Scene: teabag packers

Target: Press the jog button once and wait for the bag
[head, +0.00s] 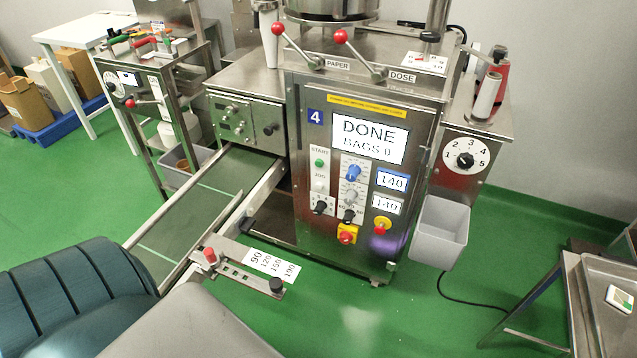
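The packing machine (300,215), marked 4, stands in the middle of the head view. Its display (368,139) reads "DONE" and "BAGS 0". On its front a strip (319,196) carries a green START button (319,163). A small JOG label sits below that, with a pale jog button (319,185) under it, hard to make out. A black knob (320,207) is lower on the strip. The green outfeed belt (195,215) slopes down to the left; I see no bag on it. Neither gripper shows.
A blue knob (353,172) and a red stop button (348,234) are near the strip. A grey bin (440,232) hangs at right. Large teal and grey shapes fill the lower left. A metal tray (590,300) is at far right.

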